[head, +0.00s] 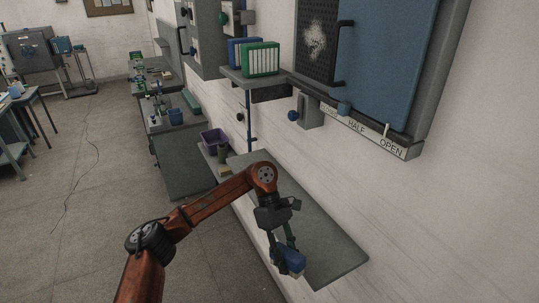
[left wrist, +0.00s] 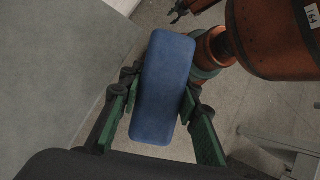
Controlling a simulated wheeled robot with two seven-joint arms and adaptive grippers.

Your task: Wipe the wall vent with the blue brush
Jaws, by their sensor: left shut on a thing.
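The wall vent (head: 316,42) is a dark perforated panel on the right-hand wall, with a whitish dusty patch on it. A blue sliding door (head: 385,60) stands beside it and covers the part to its right. My left gripper (head: 284,244) is well below the vent, over the grey shelf, and apart from the vent. It is shut on the blue brush (head: 291,262). In the left wrist view the brush (left wrist: 163,88) lies between the green fingers of the gripper (left wrist: 160,128). Its bristles cannot be made out. My right gripper does not show.
A grey shelf (head: 330,248) runs along the wall under my gripper. Above it, a small ledge (head: 272,81) holds green and blue racks (head: 261,59). A rail labelled HALF and OPEN (head: 370,136) juts out below the door. A purple bin (head: 214,140) stands farther back.

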